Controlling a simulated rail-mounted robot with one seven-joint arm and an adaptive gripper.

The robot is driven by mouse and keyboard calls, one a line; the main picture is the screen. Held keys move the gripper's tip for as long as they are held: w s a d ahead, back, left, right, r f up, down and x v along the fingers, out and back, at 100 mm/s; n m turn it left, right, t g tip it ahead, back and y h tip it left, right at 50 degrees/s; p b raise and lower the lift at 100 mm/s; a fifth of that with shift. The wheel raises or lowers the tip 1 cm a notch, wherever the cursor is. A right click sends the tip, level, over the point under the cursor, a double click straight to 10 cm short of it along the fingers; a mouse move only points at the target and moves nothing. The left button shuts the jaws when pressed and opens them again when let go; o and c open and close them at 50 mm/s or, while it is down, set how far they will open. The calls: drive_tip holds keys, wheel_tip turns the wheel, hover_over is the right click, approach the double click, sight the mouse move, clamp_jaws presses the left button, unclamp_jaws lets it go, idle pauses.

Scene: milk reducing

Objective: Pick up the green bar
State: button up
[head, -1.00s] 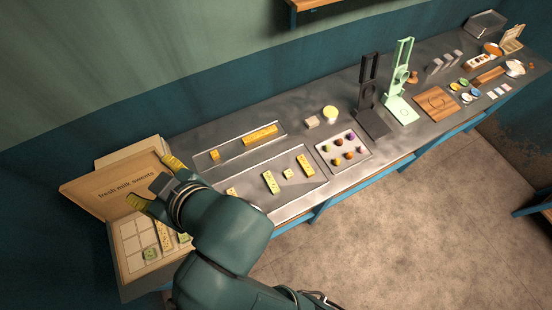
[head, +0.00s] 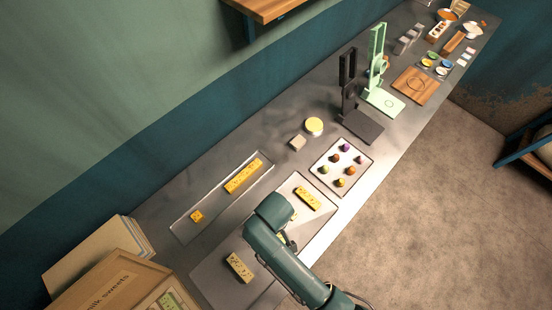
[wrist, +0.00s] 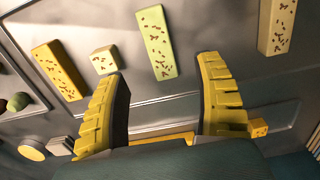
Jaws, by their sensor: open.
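The green bar (wrist: 157,42) is pale yellow-green with brown flecks. In the wrist view it lies on a grey tray, just beyond the gap between my fingertips. My gripper (wrist: 164,70) is open, with a yellow finger on each side and nothing between them. The bar's near end lines up with the gap; I cannot tell the height between them. In the head view my arm covers most of the bar and hides my gripper.
A yellow bar (wrist: 57,70) and a small pale cube (wrist: 105,58) lie left of the green bar; another bar (wrist: 277,25) lies right. A narrow tray (head: 185,228) holds a yellow bar (head: 244,176).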

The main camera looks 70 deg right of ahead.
wheel_tip(320, 180, down, 4)
drive_tip(key=shift+r, duration=0.1)
drive_tip(key=f, duration=0.2)
drive_tip(key=s+f, duration=0.1)
drive_tip(key=f, duration=0.1)
drive_tip(key=shift+a+f, duration=0.1)
drive_tip(key=shift+w+f, duration=0.15)
drive_tip(key=shift+f, duration=0.3)
drive_tip(key=shift+c, duration=0.3)
clamp_jaws()
